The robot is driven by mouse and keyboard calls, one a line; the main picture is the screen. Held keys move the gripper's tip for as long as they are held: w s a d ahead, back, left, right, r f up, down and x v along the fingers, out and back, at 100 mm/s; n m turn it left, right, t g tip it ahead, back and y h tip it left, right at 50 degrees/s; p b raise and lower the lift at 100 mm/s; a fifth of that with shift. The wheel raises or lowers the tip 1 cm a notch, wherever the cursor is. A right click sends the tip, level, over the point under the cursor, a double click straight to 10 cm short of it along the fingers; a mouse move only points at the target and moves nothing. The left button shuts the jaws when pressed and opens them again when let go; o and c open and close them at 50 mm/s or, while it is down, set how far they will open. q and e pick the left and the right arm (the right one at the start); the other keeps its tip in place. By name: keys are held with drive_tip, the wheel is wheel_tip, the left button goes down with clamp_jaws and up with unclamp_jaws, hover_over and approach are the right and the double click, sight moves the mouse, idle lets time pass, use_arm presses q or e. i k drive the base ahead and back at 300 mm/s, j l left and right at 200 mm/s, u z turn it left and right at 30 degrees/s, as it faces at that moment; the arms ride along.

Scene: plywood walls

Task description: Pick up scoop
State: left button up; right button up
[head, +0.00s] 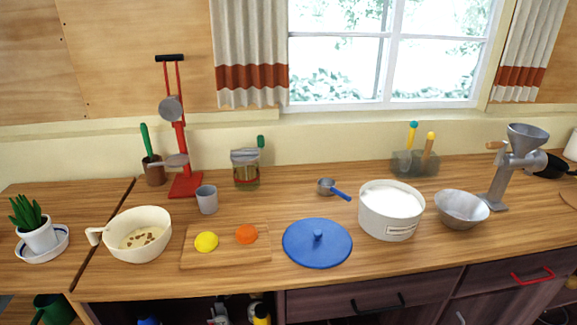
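The scoop (326,187) is a small grey metal cup with a blue handle (341,194) that points down and to the right. It lies on the wooden counter, behind the blue lid and to the left of the white canister. Nothing covers it. Neither of my grippers shows in the head view.
A white canister (390,226) filled with white powder stands right of the scoop, with a metal bowl (461,222) and grinder (512,175) beyond. A blue lid (317,255) lies in front. A cutting board (225,260), cup (207,205) and jar (246,178) are left. Counter around the scoop is clear.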

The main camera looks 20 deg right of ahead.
sight(335, 192)
drive_tip(key=z, duration=1.35)
